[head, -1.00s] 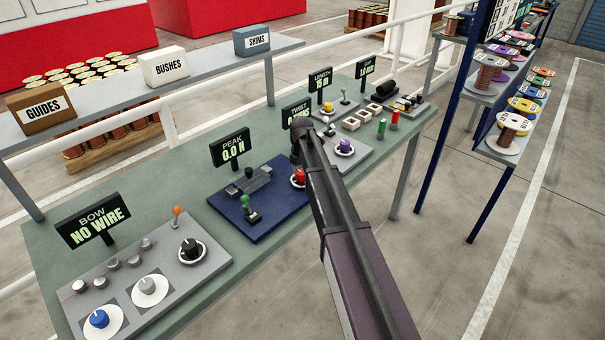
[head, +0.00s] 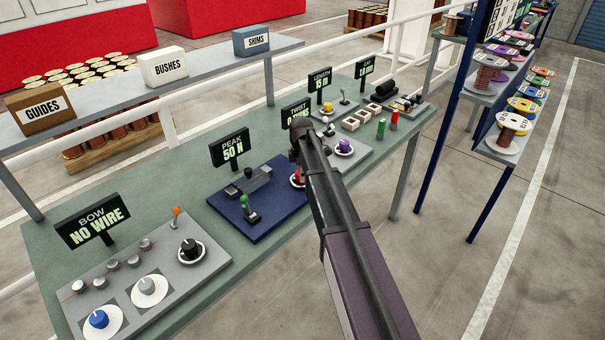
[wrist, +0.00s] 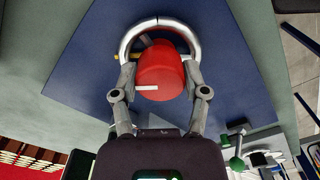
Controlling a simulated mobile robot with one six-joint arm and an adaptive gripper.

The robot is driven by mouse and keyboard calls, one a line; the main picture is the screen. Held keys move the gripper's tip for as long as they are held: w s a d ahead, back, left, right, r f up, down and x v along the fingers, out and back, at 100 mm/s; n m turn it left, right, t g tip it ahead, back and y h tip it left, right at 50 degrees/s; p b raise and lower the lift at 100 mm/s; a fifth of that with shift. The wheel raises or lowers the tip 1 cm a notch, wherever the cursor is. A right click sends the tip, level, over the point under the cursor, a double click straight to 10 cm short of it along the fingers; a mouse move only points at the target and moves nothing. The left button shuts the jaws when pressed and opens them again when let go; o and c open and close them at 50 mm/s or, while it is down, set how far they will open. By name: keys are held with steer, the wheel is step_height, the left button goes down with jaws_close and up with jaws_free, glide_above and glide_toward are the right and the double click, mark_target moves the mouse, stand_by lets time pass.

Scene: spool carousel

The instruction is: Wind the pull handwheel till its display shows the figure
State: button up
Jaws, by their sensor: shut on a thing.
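The pull handwheel is a red knob (wrist: 160,72) with a white mark, set in a pale ring (wrist: 136,36) on the blue plate (wrist: 90,60). In the wrist view my gripper (wrist: 160,82) is shut on the red knob, one finger on each side. In the head view only a sliver of the red knob (head: 297,176) shows beside my arm, which hides the rest and the fingers. The peak display (head: 231,148) behind the blue plate reads 50 N.
A green-topped lever (head: 248,208) stands on the blue plate, left of the knob. The bow panel (head: 130,262) is at the near left, its display (head: 92,224) reading NO WIRE. A panel with a purple knob (head: 344,146) lies right of my arm. Spools (head: 514,126) stand on racks at right.

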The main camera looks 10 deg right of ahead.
steer(key=m, duration=0.4)
steer(key=shift+w+a+m, duration=0.1)
steer(key=shift+w+m, duration=0.05)
steer(key=shift+m, duration=0.15)
steer(key=m, duration=0.3)
steer(key=shift+m, duration=0.3)
steer(key=m, duration=0.4)
steer(key=shift+m, duration=0.3)
steer(key=m, duration=0.3)
steer(key=shift+m, duration=0.3)
steer(key=m, duration=1.1)
steer(key=shift+m, duration=2.2)
